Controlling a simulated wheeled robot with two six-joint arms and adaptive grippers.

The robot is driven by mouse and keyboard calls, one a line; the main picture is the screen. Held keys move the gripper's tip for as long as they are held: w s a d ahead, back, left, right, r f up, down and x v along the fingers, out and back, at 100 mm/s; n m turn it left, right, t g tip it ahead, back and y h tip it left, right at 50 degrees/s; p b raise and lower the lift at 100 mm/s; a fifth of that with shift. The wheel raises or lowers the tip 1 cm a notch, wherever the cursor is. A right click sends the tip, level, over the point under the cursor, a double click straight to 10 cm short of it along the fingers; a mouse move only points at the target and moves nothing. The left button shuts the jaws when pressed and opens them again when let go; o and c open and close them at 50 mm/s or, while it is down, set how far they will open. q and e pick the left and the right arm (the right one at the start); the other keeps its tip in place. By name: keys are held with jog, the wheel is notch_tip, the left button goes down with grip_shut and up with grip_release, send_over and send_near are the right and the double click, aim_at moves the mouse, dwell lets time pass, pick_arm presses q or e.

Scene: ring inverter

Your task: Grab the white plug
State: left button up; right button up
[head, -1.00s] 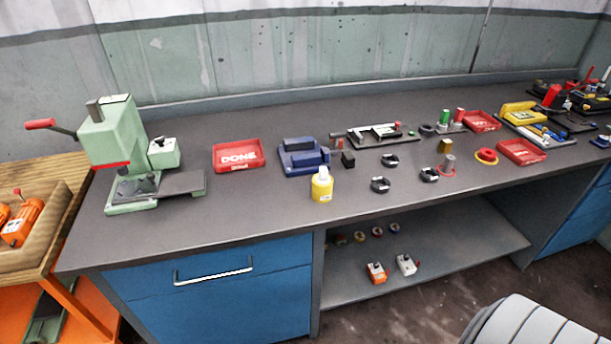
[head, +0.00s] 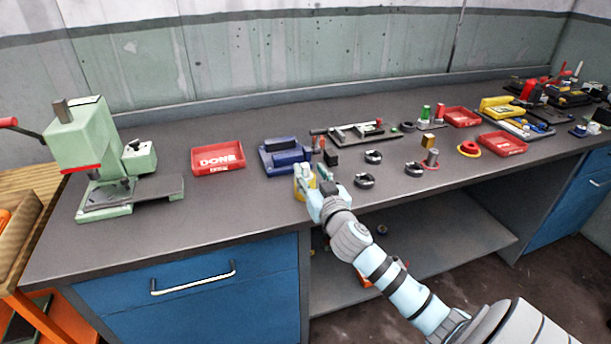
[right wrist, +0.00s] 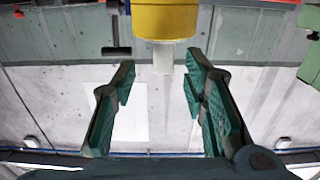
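A yellow bottle (head: 302,182) stands near the front edge of the table, mostly hidden by my right gripper (head: 312,192) in the head view. In the right wrist view, which looks upside down, the yellow bottle (right wrist: 165,18) hangs from the top edge with a white plug (right wrist: 163,58) on its end. My right gripper (right wrist: 160,78) is open there, with one green-padded finger on each side of the plug's line. The plug is close to the fingertips, and nothing is held. My left gripper is not in view.
A blue fixture (head: 286,157) and a black block (head: 331,157) stand just behind the bottle. Black rings (head: 364,181) lie to the right. A red DONE tray (head: 218,159) and a green press (head: 90,150) are left. The front left tabletop is clear.

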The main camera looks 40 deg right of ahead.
aim_at(306, 168)
jog(key=x, duration=0.3)
jog(key=shift+w+a+r, duration=0.15)
jog(key=shift+a+r, duration=0.05)
jog(key=shift+w+d+f, duration=0.15)
jog(key=shift+w, duration=0.15)
jog(key=shift+s, duration=0.1)
grip_shut()
